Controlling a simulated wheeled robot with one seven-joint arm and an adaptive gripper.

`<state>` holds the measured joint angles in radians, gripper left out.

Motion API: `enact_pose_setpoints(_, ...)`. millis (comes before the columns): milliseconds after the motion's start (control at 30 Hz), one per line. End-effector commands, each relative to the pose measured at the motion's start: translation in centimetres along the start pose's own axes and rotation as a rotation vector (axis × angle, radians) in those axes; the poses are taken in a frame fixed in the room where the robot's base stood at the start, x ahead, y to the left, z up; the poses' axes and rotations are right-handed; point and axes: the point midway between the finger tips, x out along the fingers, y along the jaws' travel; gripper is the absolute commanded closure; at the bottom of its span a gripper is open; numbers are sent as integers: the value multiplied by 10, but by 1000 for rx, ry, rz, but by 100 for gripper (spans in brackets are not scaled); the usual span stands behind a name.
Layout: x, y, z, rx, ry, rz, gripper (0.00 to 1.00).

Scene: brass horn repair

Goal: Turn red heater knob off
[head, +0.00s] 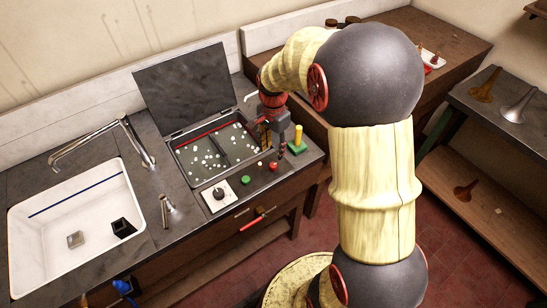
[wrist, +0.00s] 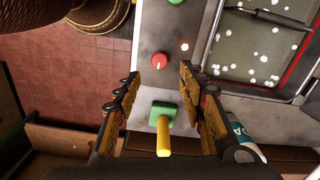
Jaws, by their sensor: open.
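The red knob (wrist: 159,60) sits on the grey panel in the wrist view, with a pale mark on its face. It also shows small in the head view (head: 273,166), on the counter's front strip right of the green knob (head: 245,180). A small glowing light (wrist: 184,46) lies close to the red knob. My gripper (wrist: 159,77) is open and empty. Its two fingers spread on either side, with the red knob seen between and just beyond the tips. In the head view, my gripper (head: 282,140) hangs over the counter near the red knob; I cannot tell its exact height.
A green block (wrist: 163,113) with a yellow post (wrist: 164,138) stands between my fingers' bases in the wrist view. A tank (head: 213,150) with white pellets and a raised lid (head: 190,88) lies behind the knobs. A sink (head: 75,225) is at left. A labelled bottle (wrist: 245,135) is nearby.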

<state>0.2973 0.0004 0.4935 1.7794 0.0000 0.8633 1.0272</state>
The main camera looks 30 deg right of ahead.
Motion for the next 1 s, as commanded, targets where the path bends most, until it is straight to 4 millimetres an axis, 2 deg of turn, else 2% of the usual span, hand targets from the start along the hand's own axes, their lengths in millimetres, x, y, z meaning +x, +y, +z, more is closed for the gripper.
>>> enact_pose_setpoints(167, 18, 0, -2, 20, -4, 6, 60)
enact_pose_setpoints(400, 56, 0, -2, 17, -4, 7, 60)
enact_pose_setpoints(600, 77, 0, -2, 16, -3, 6, 60)
enact_pose_setpoints(1000, 81, 0, -2, 16, -3, 5, 61)
